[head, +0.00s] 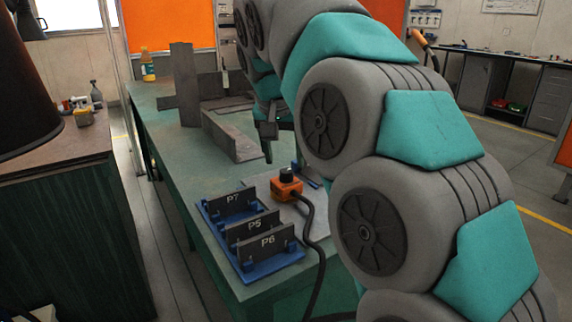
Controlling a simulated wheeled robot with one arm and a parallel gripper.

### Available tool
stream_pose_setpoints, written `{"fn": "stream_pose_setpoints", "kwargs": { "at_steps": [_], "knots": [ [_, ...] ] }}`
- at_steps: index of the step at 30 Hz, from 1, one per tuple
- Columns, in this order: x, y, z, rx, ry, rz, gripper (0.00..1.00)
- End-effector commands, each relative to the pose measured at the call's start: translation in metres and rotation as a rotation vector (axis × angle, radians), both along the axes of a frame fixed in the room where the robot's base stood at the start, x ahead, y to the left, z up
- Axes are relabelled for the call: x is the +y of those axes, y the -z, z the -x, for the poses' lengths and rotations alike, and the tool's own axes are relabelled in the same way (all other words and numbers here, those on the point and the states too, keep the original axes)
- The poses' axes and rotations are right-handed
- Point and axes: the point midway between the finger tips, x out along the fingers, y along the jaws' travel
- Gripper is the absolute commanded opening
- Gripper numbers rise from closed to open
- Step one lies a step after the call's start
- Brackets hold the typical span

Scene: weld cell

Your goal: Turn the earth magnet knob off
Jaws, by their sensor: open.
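The earth magnet (286,188) is an orange block with a black knob (287,174) on top. It sits on a grey plate (318,212) near the front end of the green table, with a thick dark cable running from it down over the edge. Which way the knob is turned is too small to tell. My gripper (268,150) is open above the table, up and a little left of the magnet in the picture, and apart from it. My arm partly hides the gripper, and only dark finger parts show.
A blue rack (275,268) with dark plates marked P7, P5 and P6 stands left of the magnet. A steel angle piece (232,137) and upright steel parts (184,85) lie beyond the gripper. A yellow bottle (148,66) stands at the table's far left.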

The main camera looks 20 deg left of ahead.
Motion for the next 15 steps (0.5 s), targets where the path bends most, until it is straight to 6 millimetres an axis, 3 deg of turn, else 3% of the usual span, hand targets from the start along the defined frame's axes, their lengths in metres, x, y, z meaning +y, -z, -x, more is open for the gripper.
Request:
{"fn": "stream_pose_setpoints", "kwargs": {
  "at_steps": [6,15],
  "knots": [
    [0.001,0.024,-0.009,0.002,-0.001,0.002,0.66],
    [0.001,0.035,-0.014,-0.001,0.0,0.0,0.66]
  ]
}}
